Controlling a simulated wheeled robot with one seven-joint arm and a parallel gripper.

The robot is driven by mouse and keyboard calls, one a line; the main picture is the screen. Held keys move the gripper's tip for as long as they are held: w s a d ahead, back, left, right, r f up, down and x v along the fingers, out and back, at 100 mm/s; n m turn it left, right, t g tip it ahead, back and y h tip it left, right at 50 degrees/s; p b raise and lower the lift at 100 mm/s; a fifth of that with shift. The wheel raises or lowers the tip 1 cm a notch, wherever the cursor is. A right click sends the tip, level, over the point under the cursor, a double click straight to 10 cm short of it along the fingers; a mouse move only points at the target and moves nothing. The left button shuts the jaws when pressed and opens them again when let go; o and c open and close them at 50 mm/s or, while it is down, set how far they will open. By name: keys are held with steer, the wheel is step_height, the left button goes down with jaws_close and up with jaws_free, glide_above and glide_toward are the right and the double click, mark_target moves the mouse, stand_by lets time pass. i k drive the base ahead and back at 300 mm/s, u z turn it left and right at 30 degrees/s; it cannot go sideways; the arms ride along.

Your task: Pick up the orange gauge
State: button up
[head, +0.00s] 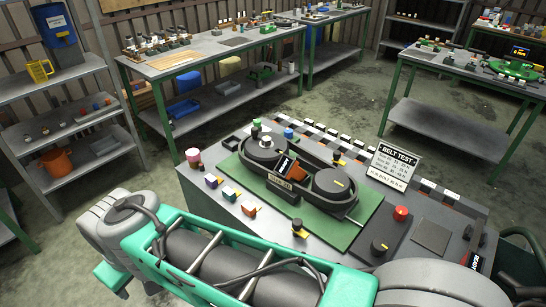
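No part is plainly marked as the orange gauge. A small block with an orange face (249,210) sits on the near side of the grey workbench (215,205), at the end of a row of small coloured blocks. A tilted orange-brown piece with a dark lettered face (284,167) stands between the two round pulleys of the belt unit. I cannot tell which of them is the gauge. My arm crosses the foreground in front of the bench. My gripper is not in view, so its state and its distance from these pieces are hidden.
The belt unit (332,184) stands on a green mat (363,207). A BELT TEST sign (395,163), a red button (401,213) and a dark knob (379,246) are at the right. A purple-faced block (212,181) and a yellow-topped post (299,228) stand near the mat.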

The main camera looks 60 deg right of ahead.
mark_target(288, 167)
steer(key=z, duration=2.15)
steer(key=k, duration=1)
steer(key=u, duration=1.45)
steer(key=i, duration=1)
